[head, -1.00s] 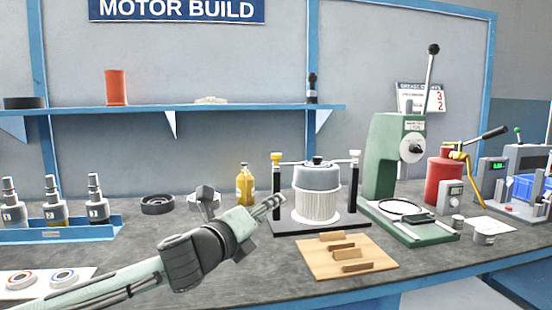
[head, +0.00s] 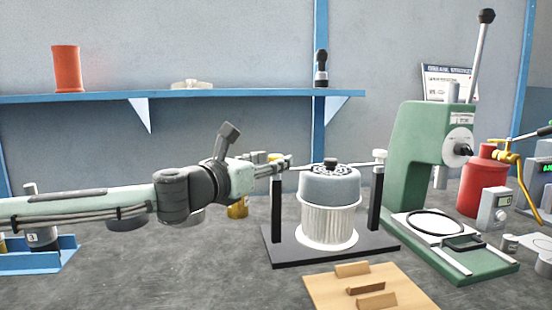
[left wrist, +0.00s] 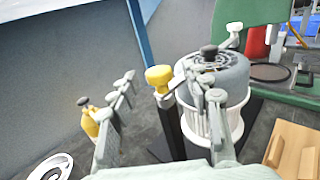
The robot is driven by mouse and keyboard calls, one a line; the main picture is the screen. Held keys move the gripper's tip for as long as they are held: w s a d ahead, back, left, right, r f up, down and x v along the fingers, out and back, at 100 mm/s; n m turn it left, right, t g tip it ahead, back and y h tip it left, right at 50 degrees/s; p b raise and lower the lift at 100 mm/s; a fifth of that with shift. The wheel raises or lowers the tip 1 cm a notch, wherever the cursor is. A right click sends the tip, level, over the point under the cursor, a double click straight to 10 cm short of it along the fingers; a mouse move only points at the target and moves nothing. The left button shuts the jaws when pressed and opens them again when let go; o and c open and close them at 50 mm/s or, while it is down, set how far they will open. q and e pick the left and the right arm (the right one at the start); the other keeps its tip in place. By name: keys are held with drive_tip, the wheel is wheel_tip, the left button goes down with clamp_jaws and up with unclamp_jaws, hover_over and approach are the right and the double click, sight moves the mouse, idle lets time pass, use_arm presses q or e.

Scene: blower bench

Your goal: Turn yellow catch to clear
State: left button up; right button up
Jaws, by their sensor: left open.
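The yellow catch (left wrist: 158,78) sits on top of the near black post in the left wrist view, its bar pointing toward the grey-capped motor housing (left wrist: 222,75). In the head view the catch (head: 275,157) is partly hidden by my left gripper (head: 284,163). My left gripper is open, and in the left wrist view its fingers (left wrist: 170,88) lie on either side of the catch, apart from it as far as I can see. A white catch (head: 380,156) tops the other post. The housing stands between the posts on a black base. My right gripper is out of view.
A wooden block with slats (head: 365,290) lies in front of the base. A green press (head: 415,160) stands to the right, with a red canister (head: 482,185) beyond it. A yellow bottle (left wrist: 91,124) is behind my gripper. A blue shelf (head: 200,95) runs above.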

use_arm(q)
drive_tip(key=shift+x, duration=1.35)
clamp_jaws()
